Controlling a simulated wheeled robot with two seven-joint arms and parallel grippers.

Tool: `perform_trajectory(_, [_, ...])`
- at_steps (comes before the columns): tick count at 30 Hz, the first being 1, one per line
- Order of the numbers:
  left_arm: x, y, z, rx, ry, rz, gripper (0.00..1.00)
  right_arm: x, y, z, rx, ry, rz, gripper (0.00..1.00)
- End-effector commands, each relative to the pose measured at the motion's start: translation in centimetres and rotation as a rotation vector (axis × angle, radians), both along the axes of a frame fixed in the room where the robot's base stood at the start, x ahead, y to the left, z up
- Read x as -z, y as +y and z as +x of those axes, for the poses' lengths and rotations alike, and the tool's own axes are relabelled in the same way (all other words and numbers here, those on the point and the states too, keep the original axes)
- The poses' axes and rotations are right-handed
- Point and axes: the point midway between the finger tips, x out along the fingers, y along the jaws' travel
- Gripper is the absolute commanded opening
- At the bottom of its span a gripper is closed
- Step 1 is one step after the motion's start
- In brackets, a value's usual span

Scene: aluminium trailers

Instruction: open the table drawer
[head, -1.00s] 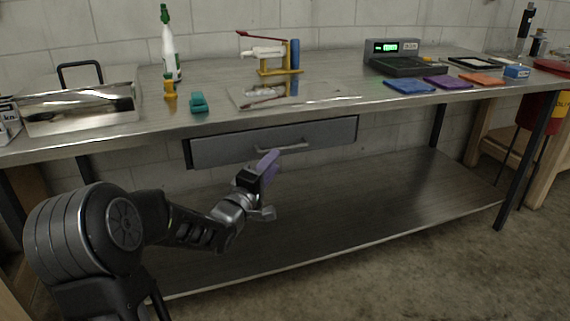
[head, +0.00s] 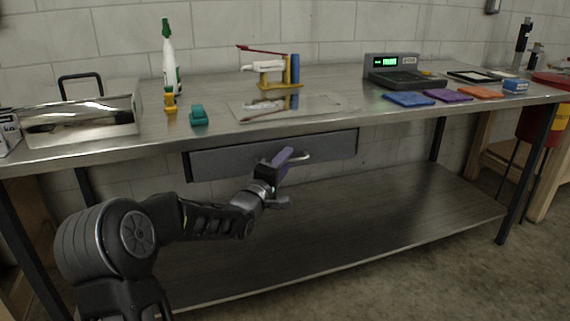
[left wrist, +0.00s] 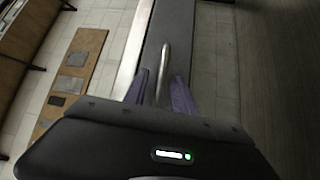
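The drawer (head: 225,160) has a grey front and hangs under the metal table top (head: 350,110). It looks shut. Its curved metal handle (head: 300,156) is partly hidden behind my left gripper (head: 283,172) in the head view. In the left wrist view the drawer handle (left wrist: 164,62) runs lengthwise between the two purple fingers of my left gripper (left wrist: 161,90). The fingers are apart, one on each side of the handle, with gaps showing. I cannot tell whether either finger touches it. My right gripper is not in view.
The table's lower shelf (head: 370,215) lies below the drawer and is bare. On the table top stand a spray bottle (head: 169,60), a shiny metal box (head: 85,120), a scale (head: 392,75) and several coloured cloths. A dark table leg (head: 522,175) stands at the right.

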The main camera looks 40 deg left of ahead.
Motion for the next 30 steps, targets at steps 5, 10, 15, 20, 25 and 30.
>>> perform_trajectory(5, [-0.02, 0.00, 0.15, 0.000, 0.001, -0.001, 0.33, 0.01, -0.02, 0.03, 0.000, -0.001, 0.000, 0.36])
perform_trajectory(10, [-0.02, -0.01, 0.13, 0.000, 0.001, 0.000, 0.26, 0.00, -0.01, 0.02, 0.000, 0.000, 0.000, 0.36])
perform_trajectory(15, [-0.01, -0.01, 0.12, 0.000, 0.001, 0.000, 0.12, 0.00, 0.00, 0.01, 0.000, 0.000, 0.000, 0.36])
perform_trajectory(20, [-0.01, -0.01, 0.11, 0.000, 0.001, 0.000, 0.00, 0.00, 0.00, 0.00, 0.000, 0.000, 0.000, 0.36])
perform_trajectory(25, [0.00, -0.01, 0.11, 0.000, 0.001, 0.000, 0.00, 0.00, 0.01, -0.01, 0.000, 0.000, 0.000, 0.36])
perform_trajectory(30, [0.01, -0.01, 0.12, 0.000, 0.001, 0.000, 0.00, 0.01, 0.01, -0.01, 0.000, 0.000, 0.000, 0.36])
